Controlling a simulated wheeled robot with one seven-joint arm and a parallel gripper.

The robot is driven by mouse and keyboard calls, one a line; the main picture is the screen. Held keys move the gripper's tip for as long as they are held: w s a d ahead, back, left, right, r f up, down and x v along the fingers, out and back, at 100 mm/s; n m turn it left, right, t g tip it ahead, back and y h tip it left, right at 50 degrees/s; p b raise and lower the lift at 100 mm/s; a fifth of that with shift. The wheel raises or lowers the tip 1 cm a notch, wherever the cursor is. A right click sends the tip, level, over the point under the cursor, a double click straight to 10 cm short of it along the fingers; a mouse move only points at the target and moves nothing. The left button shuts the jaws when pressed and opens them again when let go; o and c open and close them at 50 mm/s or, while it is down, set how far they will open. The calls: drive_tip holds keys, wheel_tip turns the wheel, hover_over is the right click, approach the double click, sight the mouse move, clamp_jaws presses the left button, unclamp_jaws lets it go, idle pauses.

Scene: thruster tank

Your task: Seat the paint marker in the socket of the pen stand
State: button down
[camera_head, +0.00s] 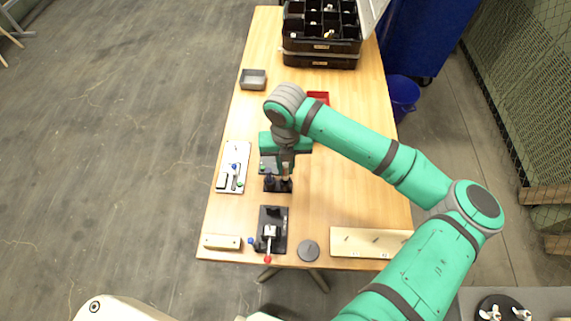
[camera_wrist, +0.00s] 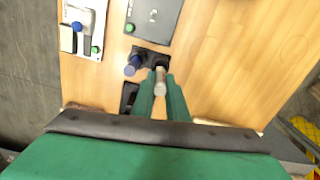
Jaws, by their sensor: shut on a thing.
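My gripper (camera_head: 285,167) is shut on a pale, tan-grey cylinder, which I take to be the paint marker (camera_wrist: 160,80). In the wrist view the marker stands between my two green fingertips (camera_wrist: 161,93). The dark pen stand (camera_wrist: 150,57) is right below and beyond the fingertips; in the head view it shows on the table (camera_head: 278,186). A blue-capped pen (camera_wrist: 132,66) stands in it, left of the held marker. The marker's lower end is over or in the stand's right part; I cannot tell how deep it sits.
A white board (camera_head: 234,167) with small parts lies left of the stand. A black fixture with a red-tipped lever (camera_head: 272,230) is nearer. A grey bin (camera_head: 253,79), a red tray (camera_head: 318,97) and a black organizer (camera_head: 321,47) are farther back. The table's right side is mostly bare.

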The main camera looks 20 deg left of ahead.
sight(286, 173)
drive_tip(key=shift+f, duration=1.9)
idle(1.0)
drive_tip(key=c, duration=1.7)
unclamp_jaws()
drive_tip(key=shift+o, duration=0.2)
drive_tip(key=shift+r, duration=0.1)
wheel_tip(286, 173, up, 15)
drive_tip(key=shift+f, duration=0.2)
